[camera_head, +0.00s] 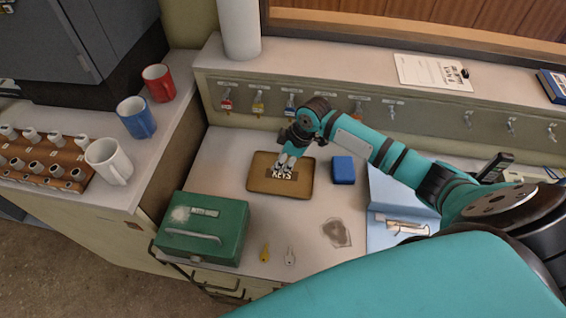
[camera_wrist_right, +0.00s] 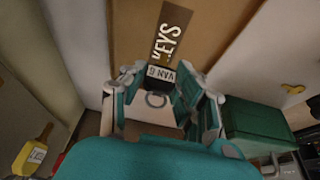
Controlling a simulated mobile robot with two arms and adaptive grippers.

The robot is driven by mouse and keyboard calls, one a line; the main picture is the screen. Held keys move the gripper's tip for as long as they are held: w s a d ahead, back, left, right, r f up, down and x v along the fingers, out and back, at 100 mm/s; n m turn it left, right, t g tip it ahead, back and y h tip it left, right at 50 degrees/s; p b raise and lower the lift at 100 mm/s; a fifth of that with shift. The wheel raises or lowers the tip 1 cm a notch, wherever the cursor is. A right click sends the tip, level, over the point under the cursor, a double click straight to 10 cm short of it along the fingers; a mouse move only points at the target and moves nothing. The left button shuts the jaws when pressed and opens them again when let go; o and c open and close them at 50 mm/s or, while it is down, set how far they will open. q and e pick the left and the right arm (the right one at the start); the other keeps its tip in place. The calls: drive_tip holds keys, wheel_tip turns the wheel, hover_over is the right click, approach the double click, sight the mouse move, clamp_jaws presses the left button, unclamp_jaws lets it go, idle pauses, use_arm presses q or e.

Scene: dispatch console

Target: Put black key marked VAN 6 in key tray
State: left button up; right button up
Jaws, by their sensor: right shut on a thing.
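The key marked VAN 6 (camera_wrist_right: 161,74) sits between the fingertips of my right gripper (camera_wrist_right: 160,95) in the wrist view; its white label and a ring show. My right gripper (camera_head: 285,163) is shut on it, over the far middle part of the brown key tray (camera_head: 257,183) in the head view. The tray, with its KEYS label, also shows beyond the fingers in the wrist view (camera_wrist_right: 205,40). In the head view the key is too small to make out clearly, and I cannot tell whether it touches the tray. My left gripper is not in view.
A green cash box (camera_head: 204,229) stands front left of the tray, a blue box (camera_head: 343,170) to its right. Keys hang on the hook rail (camera_head: 330,97) behind. Mugs stand at left.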

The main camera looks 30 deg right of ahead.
drive_tip(key=shift+f, duration=1)
drive_tip(key=shift+f, duration=0.1)
drive_tip(key=o, duration=1)
drive_tip(key=v, duration=1.2)
